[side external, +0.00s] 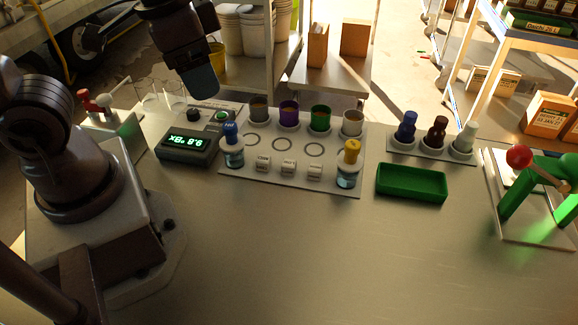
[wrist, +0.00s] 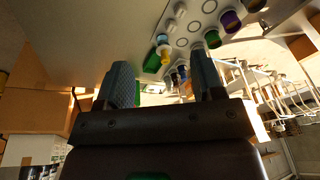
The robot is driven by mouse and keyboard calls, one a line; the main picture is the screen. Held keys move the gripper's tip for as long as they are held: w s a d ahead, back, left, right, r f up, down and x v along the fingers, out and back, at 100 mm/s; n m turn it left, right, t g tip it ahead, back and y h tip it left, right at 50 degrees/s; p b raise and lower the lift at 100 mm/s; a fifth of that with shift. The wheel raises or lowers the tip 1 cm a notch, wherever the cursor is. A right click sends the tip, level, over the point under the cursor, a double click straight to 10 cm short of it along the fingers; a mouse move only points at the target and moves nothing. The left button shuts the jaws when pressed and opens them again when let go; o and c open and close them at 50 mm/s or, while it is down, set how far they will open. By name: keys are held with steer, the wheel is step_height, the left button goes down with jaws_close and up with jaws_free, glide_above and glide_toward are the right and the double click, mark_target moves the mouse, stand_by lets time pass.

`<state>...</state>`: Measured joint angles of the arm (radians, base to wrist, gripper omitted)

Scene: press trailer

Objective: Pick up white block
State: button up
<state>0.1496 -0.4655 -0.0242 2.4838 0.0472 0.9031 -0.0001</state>
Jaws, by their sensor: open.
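Three small white blocks with dark markings stand in a row along the front of a pale holder plate (side external: 235,177): a left one (side external: 263,164), a middle one (side external: 288,168) and a right one (side external: 315,171). I cannot tell which one the task means. Small pale shapes near the top of the wrist view look like these blocks, but their markings cannot be read. My gripper (side external: 203,92) is raised above and behind the display box, apart from the blocks. In the wrist view my gripper (wrist: 163,78) has its fingers spread with nothing between them.
The plate also holds a blue-capped bottle (side external: 232,147), a yellow-capped bottle (side external: 349,164) and several coloured cups behind. A display box (side external: 188,143) is to its left. A green tray (side external: 411,184) and a green press (side external: 540,190) are right. The front table is clear.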

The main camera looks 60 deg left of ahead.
steer(key=w+d+f+m+t+y, duration=0.1)
steer(key=f+m+y, duration=0.2)
steer(key=f+m, duration=0.4)
steer(key=w+d+f+m+t+y, duration=0.1)
steer(key=f+m+y, duration=0.3)
steer(key=f+m, duration=0.4)
steer(key=w+d+f+m+t+y, duration=0.1)
steer(key=d+f+m+t+y, duration=0.1)
steer(key=f+m+y, duration=0.2)
steer(key=shift+w+f+m, duration=0.15)
steer(key=shift+f+m, duration=0.8)
steer(key=shift+f, duration=0.1)
steer(key=shift+w+f+m, duration=0.15)
steer(key=shift+f+m, duration=0.8)
steer(key=shift+f, duration=0.1)
steer(key=w+d+m+t, duration=0.1)
steer(key=w+d+t+h, duration=0.1)
steer(key=shift+w+f+m, duration=0.1)
steer(key=shift+w+m, duration=0.2)
steer(key=shift+m, duration=0.1)
steer(key=shift+w+d+t+h, duration=0.2)
steer(key=shift+w+t+h, duration=0.15)
steer(key=shift+t+h, duration=0.05)
glide_toward(289, 163)
steer(key=x, duration=0.3)
steer(key=shift+w+d, duration=0.1)
steer(key=shift+d, duration=0.05)
steer(key=shift+x, duration=2.75)
